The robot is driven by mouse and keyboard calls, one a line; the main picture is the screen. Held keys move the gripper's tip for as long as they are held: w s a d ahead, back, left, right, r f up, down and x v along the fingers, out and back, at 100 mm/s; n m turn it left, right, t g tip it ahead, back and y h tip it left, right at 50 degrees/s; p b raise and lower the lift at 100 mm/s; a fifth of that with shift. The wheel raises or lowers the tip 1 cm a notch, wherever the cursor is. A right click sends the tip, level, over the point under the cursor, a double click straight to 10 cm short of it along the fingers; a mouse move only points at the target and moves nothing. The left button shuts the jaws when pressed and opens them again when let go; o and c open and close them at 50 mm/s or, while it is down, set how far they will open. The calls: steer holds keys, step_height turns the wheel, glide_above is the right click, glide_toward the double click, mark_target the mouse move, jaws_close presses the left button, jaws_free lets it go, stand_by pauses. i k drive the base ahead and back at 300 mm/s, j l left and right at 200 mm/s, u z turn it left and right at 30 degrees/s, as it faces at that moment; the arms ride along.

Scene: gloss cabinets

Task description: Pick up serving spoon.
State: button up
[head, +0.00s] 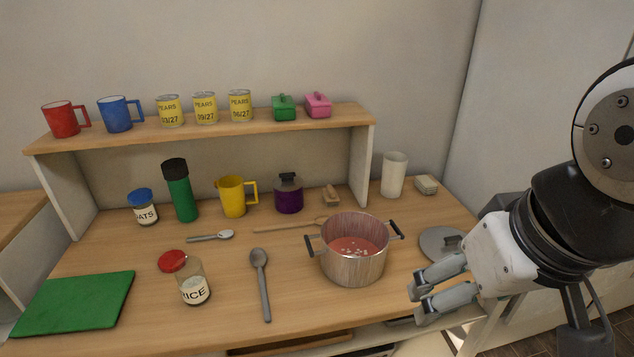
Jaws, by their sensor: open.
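A large dark grey spoon (262,283), likely the serving spoon, lies on the wooden counter left of the pot, its bowl toward the back and its handle toward the front edge. A smaller silver spoon (211,236) lies behind it to the left. A wooden spoon (287,226) lies further back, its right end close to the pot. My gripper (416,304) is at the right, by the front right part of the counter. Its two grey fingers are apart and nothing is between them. It is well right of the grey spoon, with the pot between them.
A steel pot (353,268) with reddish food stands right of the grey spoon; a grey lid (440,244) lies beyond it. A rice jar (192,290) and green board (75,303) are to the left. Mugs, cans and boxes fill the raised shelf (200,128).

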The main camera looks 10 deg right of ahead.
mark_target(258, 256)
steer(key=i+u, duration=0.1)
steer(key=u, duration=0.35)
steer(key=i+l+u, duration=0.1)
steer(key=u, duration=0.3)
steer(key=i+l+u, duration=0.1)
steer(key=u, duration=0.35)
